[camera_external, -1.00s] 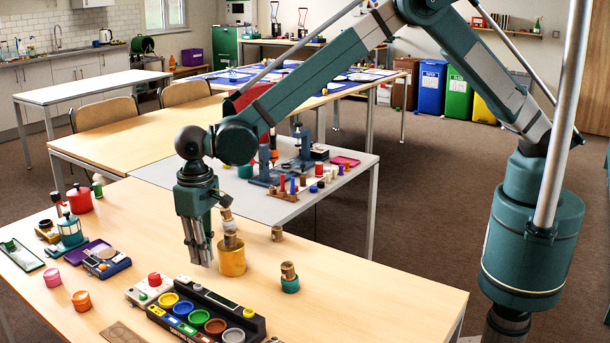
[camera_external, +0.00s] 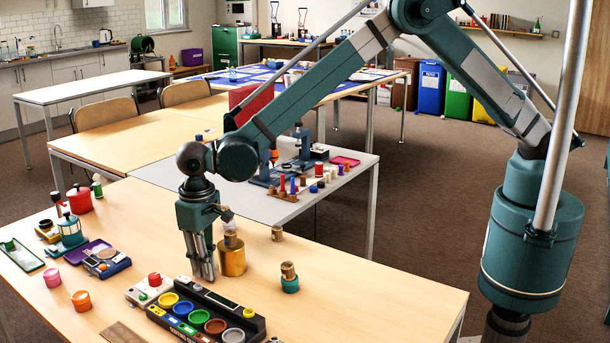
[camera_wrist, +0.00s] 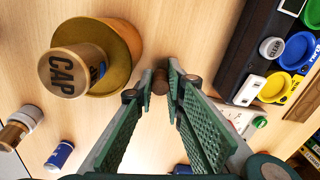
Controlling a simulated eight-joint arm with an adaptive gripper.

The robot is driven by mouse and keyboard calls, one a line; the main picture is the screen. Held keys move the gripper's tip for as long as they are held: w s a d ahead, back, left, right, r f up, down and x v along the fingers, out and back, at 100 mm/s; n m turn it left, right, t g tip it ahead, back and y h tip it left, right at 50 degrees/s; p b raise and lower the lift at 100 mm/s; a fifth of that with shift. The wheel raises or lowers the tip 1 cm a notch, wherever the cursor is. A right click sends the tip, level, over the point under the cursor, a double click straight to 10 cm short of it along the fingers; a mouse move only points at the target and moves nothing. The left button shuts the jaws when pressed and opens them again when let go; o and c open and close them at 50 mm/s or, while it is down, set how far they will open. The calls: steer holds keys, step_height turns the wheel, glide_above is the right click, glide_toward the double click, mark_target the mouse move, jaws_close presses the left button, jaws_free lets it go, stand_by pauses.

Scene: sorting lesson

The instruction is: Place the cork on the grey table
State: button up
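A small brown cork-like cylinder (camera_wrist: 160,83) stands between my fingertips in the wrist view, over the wooden table; in the external view my gripper hides it. My gripper (camera_external: 204,279) points down, low over the front wooden table, just left of a gold cup (camera_external: 232,262). In the wrist view my gripper (camera_wrist: 161,86) has its fingers apart, with the cork in the narrow gap at the tips; whether they touch it I cannot tell. The grey table (camera_external: 240,203) stands behind the wooden one.
The cup holds a stopper marked CAP (camera_wrist: 75,72). A black tray of coloured pots (camera_external: 207,314) lies close in front of my gripper. Another brown stopper on a teal base (camera_external: 289,284) stands to the right. The grey table's back carries a microscope-like device and coloured pegs (camera_external: 293,187).

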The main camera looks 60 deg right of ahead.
steer(key=shift+f, duration=0.15)
steer(key=o, duration=0.6)
step_height(320, 180, up, 12)
steer(key=shift+r+p, duration=0.2)
steer(key=shift+p, duration=0.7)
stand_by(0.4)
stand_by(0.3)
